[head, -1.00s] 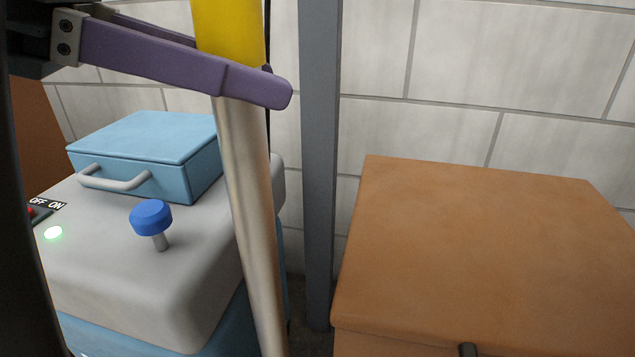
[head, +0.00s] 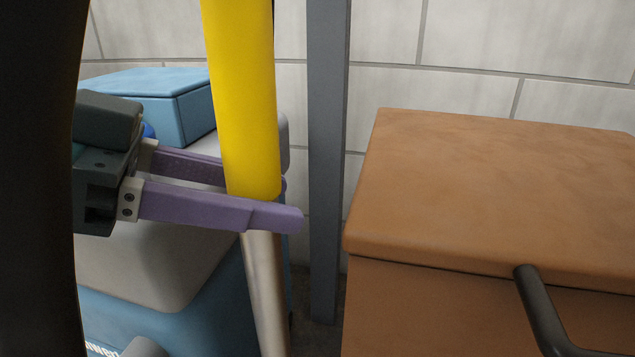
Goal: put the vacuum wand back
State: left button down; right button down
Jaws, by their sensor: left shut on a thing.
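The vacuum wand (head: 264,290) is a silver metal tube with a thick yellow sleeve (head: 240,95) on its upper part. It stands nearly upright, tilted slightly, and runs out of view at the top and bottom. My left gripper (head: 270,200), with purple fingers, is shut on the wand around the lower end of the yellow sleeve. A grey and blue vacuum machine (head: 165,265) stands behind and left of the wand, with a blue lidded box (head: 145,88) on top. My arm hides much of the machine. My right gripper is not in view.
A brown cabinet (head: 500,190) with a dark handle (head: 540,315) stands at the right. A grey upright post (head: 326,150) stands between it and the wand, in front of a pale tiled wall (head: 450,100). A narrow floor gap lies beside the post.

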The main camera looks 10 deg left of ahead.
pick_arm(q)
jog(key=shift+r, duration=0.2)
jog(key=shift+f, duration=0.1)
jog(key=c, duration=0.8)
grip_release()
jog(key=shift+f, duration=0.2)
jog(key=shift+c, duration=0.2)
jog(key=o, duration=0.5)
jog(key=shift+r, duration=0.1)
jog(key=shift+r, duration=0.3)
jog(key=p+v, duration=0.3)
jog(key=v, duration=0.9)
jog(key=shift+f+p, duration=0.2)
jog(key=shift+p, duration=0.15)
jog(key=shift+w, duration=0.1)
